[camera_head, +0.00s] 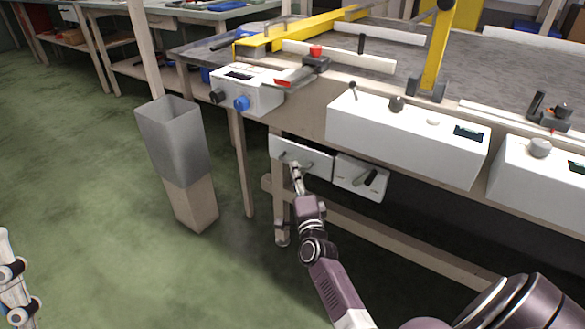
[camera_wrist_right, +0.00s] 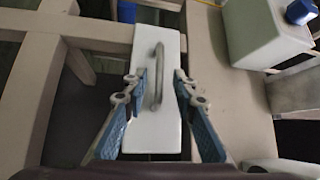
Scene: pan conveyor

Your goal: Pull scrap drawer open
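A white drawer front (camera_head: 318,160) sits under the workbench, left of a second white unit. Its grey bar handle shows clearly in the right wrist view (camera_wrist_right: 158,75), standing out from the white panel (camera_wrist_right: 168,132). My right gripper (camera_head: 296,168) is at the drawer front. In the right wrist view its two blue-padded fingers (camera_wrist_right: 159,80) are apart, one on each side of the handle, with gaps between. The drawer looks shut. At the left edge of the head view only a jointed piece of my left arm's end (camera_head: 15,285) shows; its finger opening cannot be made out.
A white unit with a dark handle (camera_head: 361,178) hangs right of the drawer. A grey bin on a wooden post (camera_head: 172,140) stands to the left. White control boxes (camera_head: 405,140) line the bench front above. Table legs (camera_head: 240,165) flank the drawer; the green floor is open.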

